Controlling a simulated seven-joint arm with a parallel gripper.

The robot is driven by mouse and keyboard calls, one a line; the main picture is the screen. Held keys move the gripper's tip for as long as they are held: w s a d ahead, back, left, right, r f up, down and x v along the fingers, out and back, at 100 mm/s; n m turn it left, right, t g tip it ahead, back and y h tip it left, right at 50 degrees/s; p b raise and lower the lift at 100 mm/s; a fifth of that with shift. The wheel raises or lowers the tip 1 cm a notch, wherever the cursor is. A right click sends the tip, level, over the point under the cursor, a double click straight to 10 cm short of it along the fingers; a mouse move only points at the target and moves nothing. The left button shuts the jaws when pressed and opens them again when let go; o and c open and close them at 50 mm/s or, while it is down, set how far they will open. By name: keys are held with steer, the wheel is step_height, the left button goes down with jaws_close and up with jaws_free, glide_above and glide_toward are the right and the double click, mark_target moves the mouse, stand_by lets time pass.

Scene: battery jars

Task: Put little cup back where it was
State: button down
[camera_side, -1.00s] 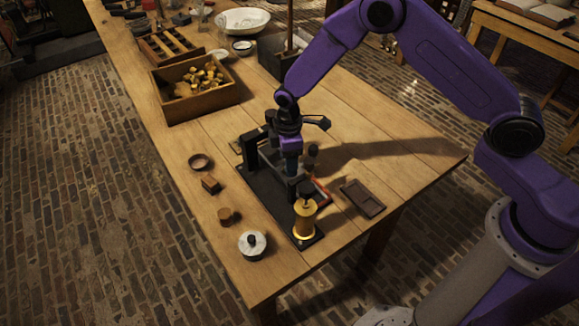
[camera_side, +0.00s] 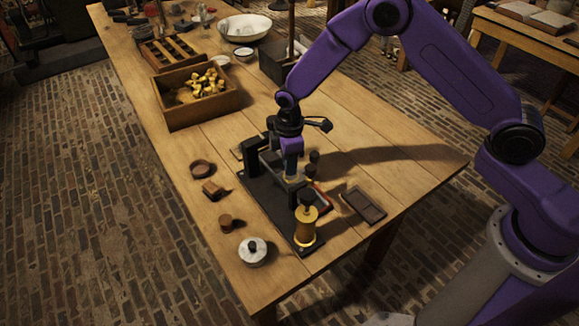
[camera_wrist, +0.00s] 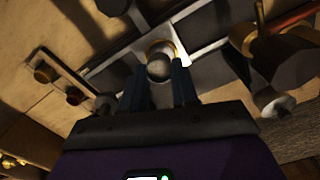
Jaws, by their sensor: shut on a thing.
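The little cup (camera_wrist: 160,62) seems to be the small round thing with a brass-coloured rim between my fingertips in the wrist view. My gripper (camera_wrist: 160,82) is shut on it. In the side view my gripper (camera_side: 291,178) points down over the black stand (camera_side: 268,195), near its crossbar. The cup cannot be made out there, as the fingers and stand parts hide it. I cannot tell whether the cup touches the stand.
A brass cylinder with a dark knob (camera_side: 305,228) stands at the stand's near end. A white lidded jar (camera_side: 253,251), a small wooden block (camera_side: 212,189) and a dark tray (camera_side: 363,206) lie around. A wooden box of brass pieces (camera_side: 197,97) is farther back.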

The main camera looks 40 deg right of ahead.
step_height(320, 180, up, 8)
steer(key=s+d+m, duration=0.5)
steer(key=d, duration=0.9)
glide_above(308, 147)
steer(key=f, duration=0.8)
steer(key=shift+s+f, duration=0.25)
steer(key=shift+s, duration=0.05)
steer(key=shift+w+a+f, duration=0.1)
steer(key=shift+w+f, duration=0.15)
steer(key=shift+f, duration=0.15)
steer(key=shift+w+f, duration=0.1)
steer(key=shift+f, duration=1.45)
